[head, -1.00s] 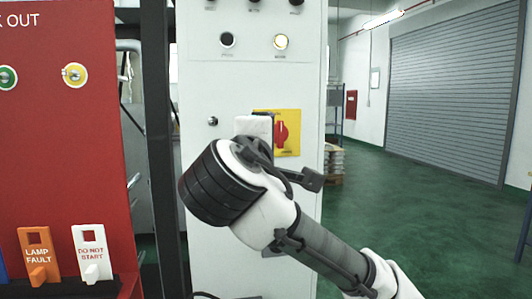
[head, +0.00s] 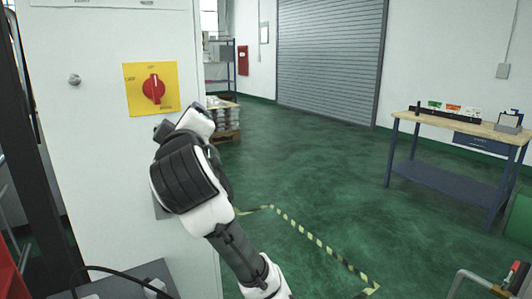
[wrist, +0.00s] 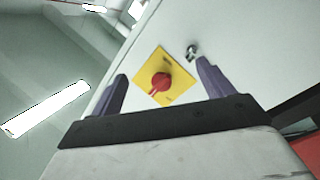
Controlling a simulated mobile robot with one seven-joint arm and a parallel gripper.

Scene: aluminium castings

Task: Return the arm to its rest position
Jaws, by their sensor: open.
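My arm (head: 205,185) rises from the bottom of the head view in front of a pale cabinet (head: 110,200). In the wrist view my gripper (wrist: 162,68) is open, its two purple fingers wide apart with nothing between them. Beyond the fingers is a red rotary switch (wrist: 160,83) on a yellow plate (wrist: 148,70), apart from them. In the head view the red switch (head: 153,88) and its yellow plate (head: 137,72) stand clear above and left of my wrist. The fingers are hidden in the head view.
A workbench (head: 450,127) with small items stands at the right. A striped floor line (head: 318,240) marks the green floor. A loaded pallet (head: 222,122) and a roller shutter (head: 330,60) are behind. A metal handle (head: 485,283) shows bottom right. The middle floor is clear.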

